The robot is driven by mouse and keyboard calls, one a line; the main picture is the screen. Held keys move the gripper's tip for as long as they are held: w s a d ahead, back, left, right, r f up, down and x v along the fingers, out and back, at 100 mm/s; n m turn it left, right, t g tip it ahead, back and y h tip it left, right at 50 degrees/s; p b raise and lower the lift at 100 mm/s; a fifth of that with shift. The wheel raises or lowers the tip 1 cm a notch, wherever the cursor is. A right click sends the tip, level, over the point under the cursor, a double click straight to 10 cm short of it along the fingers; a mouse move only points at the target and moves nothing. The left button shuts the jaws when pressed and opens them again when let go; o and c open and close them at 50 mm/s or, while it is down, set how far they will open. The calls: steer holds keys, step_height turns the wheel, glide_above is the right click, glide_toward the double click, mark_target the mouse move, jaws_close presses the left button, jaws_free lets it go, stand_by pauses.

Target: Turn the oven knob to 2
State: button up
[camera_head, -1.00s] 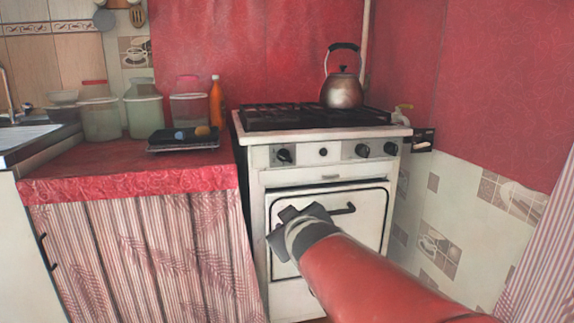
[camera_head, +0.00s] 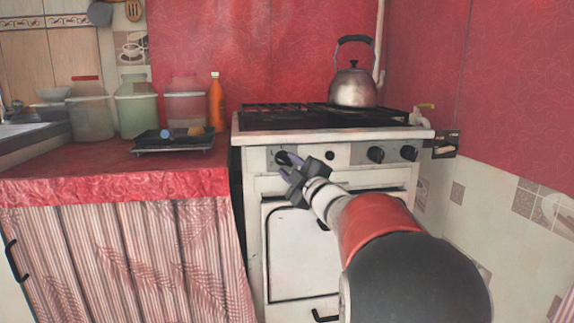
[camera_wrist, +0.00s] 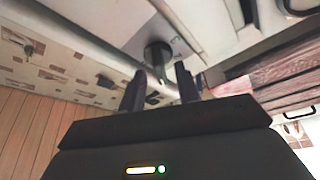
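The white oven (camera_head: 342,156) has a row of black knobs on its front panel. The leftmost knob (camera_head: 281,157) is partly hidden by my gripper (camera_head: 289,159) in the head view. In the wrist view a black knob (camera_wrist: 157,54) sits just beyond my two fingertips (camera_wrist: 160,72), between their lines. The fingers are apart, with a gap between them. I cannot tell whether they touch the knob. Two more knobs, the middle right knob (camera_head: 375,154) and the far right knob (camera_head: 408,153), are clear of my gripper.
A kettle (camera_head: 353,87) stands on the black stove grate (camera_head: 290,117). The red-covered counter (camera_head: 95,178) at left holds a dark tray (camera_head: 172,146), jars and an orange bottle (camera_head: 216,102). The oven door (camera_head: 290,250) is below my gripper.

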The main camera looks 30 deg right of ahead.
steer(key=shift+x, duration=0.95)
jaws_close()
steer(key=shift+n, duration=0.3)
steer(key=n, duration=0.2)
steer(key=n+g+p, duration=0.1)
steer(key=n, duration=0.1)
steer(key=n+g+p, duration=0.1)
steer(key=shift+r+n, duration=0.3)
steer(key=shift+n, duration=0.1)
steer(key=n+g+p, duration=0.1)
steer(key=n+p, duration=0.1)
steer(key=n, duration=0.1)
steer(key=shift+g, duration=0.4)
steer(key=shift+n+g+p, duration=0.3)
steer(key=shift+n+p, duration=0.35)
steer(key=shift+n, duration=0.15)
